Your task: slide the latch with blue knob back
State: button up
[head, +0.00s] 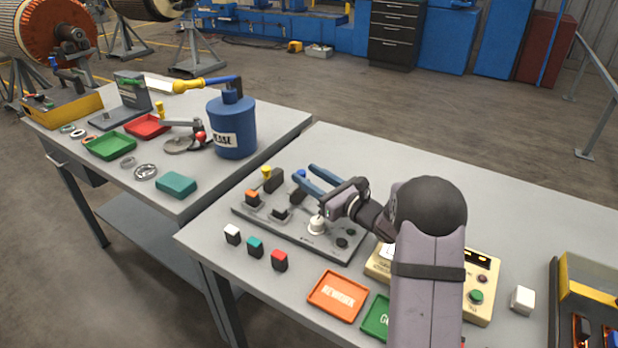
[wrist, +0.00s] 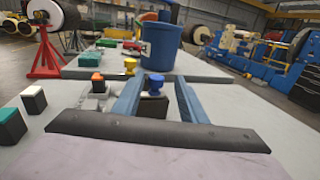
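The latch's blue knob (head: 300,174) stands at the far side of a dark panel (head: 291,239), largely hidden by my fingers in the head view. In the wrist view the blue knob (wrist: 155,83) shows between my two blue fingers, nearer the left one, with a dark block under it. My gripper (head: 303,172) is open, its fingers level with the far edge of the panel; it also shows in the wrist view (wrist: 158,82). I cannot tell whether a finger touches the knob. A yellow knob (head: 266,172) stands left of it; it also shows in the wrist view (wrist: 130,66).
An orange-topped block (head: 252,197) and a white knob (head: 317,224) are on the panel. White, teal and red-topped blocks (head: 255,247) stand in front. An orange tray (head: 338,296) lies near the front edge. A blue grease can (head: 232,125) stands on the other table.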

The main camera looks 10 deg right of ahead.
jog(key=shift+s, duration=0.1)
jog(key=shift+b+v, duration=0.8)
jog(key=shift+v, duration=2.85)
